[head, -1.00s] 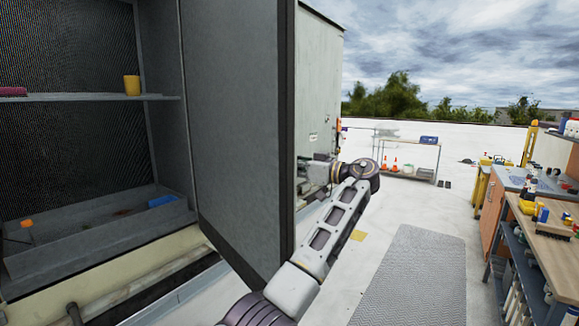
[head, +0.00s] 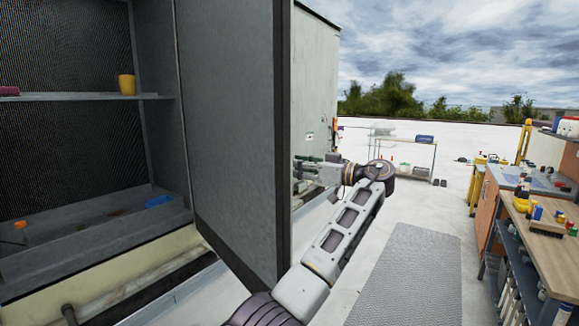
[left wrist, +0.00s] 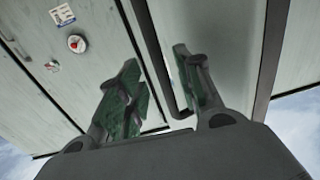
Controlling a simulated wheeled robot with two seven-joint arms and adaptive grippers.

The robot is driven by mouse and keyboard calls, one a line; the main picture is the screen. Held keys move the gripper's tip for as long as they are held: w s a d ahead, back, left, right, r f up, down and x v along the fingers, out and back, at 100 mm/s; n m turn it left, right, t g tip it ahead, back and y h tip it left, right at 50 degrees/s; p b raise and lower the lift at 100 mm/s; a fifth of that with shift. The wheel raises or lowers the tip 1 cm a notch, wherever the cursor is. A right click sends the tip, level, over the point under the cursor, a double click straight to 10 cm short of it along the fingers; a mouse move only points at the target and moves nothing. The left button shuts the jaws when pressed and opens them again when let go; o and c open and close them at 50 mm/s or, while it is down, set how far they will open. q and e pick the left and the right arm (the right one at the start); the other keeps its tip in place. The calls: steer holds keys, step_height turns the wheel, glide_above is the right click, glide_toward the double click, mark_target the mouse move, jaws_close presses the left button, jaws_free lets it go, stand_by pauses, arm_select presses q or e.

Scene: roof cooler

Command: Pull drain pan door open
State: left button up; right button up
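The drain pan door (head: 232,130), a tall grey panel with dark edge trim, stands open on the cooler in the head view. Behind it to the left are the open compartment and its tray (head: 95,232). My left gripper (head: 304,168) is just past the door's right edge, on its outer side, fingers pointing left and partly hidden by the door. In the left wrist view, my left gripper's (left wrist: 155,92) green-padded fingers are spread apart. A dark bar (left wrist: 160,68) on a pale panel shows between them; I cannot tell whether they touch it. My right gripper is not in view.
A yellow cup (head: 126,85) stands on the shelf (head: 75,97). A grey mat (head: 410,285) lies on the white roof to the right. A workbench (head: 553,240) with several tools is at far right, and a cart (head: 405,155) stands farther back.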

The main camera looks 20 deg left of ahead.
arm_select(q)
steer(key=v, duration=0.7)
steer(key=shift+d, duration=0.25)
steer(key=shift+s, duration=0.1)
